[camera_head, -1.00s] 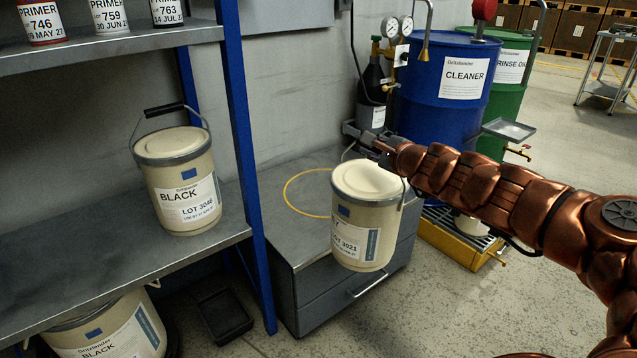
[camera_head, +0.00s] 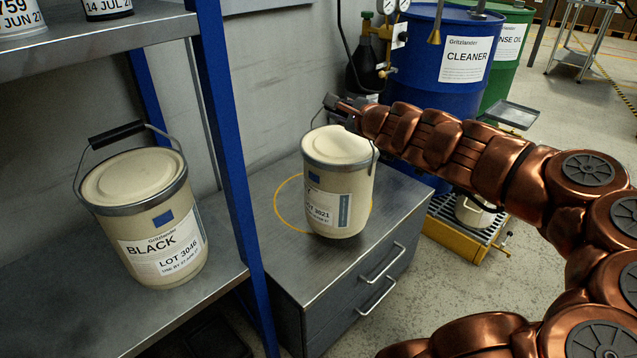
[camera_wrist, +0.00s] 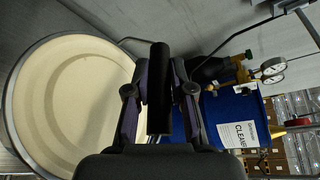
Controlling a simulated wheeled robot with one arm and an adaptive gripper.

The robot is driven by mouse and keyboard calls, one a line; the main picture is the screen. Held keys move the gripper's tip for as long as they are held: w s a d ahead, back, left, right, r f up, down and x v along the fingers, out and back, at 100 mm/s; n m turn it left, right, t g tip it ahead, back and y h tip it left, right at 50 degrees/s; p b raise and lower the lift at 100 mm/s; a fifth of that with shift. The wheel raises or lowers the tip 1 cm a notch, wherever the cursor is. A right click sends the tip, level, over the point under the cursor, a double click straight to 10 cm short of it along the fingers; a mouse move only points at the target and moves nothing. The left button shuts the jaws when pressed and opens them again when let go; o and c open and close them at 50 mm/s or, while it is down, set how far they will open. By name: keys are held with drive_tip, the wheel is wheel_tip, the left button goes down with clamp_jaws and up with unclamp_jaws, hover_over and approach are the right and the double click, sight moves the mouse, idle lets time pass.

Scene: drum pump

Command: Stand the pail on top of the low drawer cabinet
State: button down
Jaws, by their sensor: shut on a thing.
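The cream pail (camera_head: 338,185) with a pale lid and a label reading LOT 3021 hangs upright from its wire handle. In the head view it overlaps the top of the low grey drawer cabinet (camera_head: 300,258), within or over the yellow ring (camera_head: 279,211); I cannot tell whether its base touches. My gripper (camera_head: 337,104) is above and behind the pail, shut on the handle's black grip. The wrist view shows the black grip (camera_wrist: 159,88) between the fingers and the pail's lid (camera_wrist: 75,100) at left.
A shelf (camera_head: 222,240) with a blue post (camera_head: 228,165) stands left of the cabinet and holds another pail (camera_head: 150,215) labelled BLACK. A blue CLEANER drum (camera_head: 462,90) and a yellow drip pallet (camera_head: 455,240) stand at right. The cabinet top's front left is bare.

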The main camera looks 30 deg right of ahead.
drive_tip(key=w+d, duration=0.2)
drive_tip(key=w+d+p, duration=0.1)
drive_tip(key=w+d, duration=0.3)
drive_tip(key=shift+w+f+p, duration=0.3)
drive_tip(key=shift+f+p, duration=0.05)
drive_tip(key=shift+p, duration=0.05)
drive_tip(key=w+d, duration=0.4)
drive_tip(key=w, duration=0.1)
drive_tip(key=shift+d+f, duration=0.15)
drive_tip(key=shift+w+d, duration=0.1)
wheel_tip(320, 180, down, 4)
drive_tip(key=shift+w+d+r+b, duration=0.1)
drive_tip(key=shift+w+r+b, duration=0.1)
drive_tip(key=shift+b, duration=0.6)
drive_tip(key=c, duration=1)
unclamp_jaws()
drive_tip(key=shift+s+f, duration=0.1)
drive_tip(key=shift+f, duration=0.05)
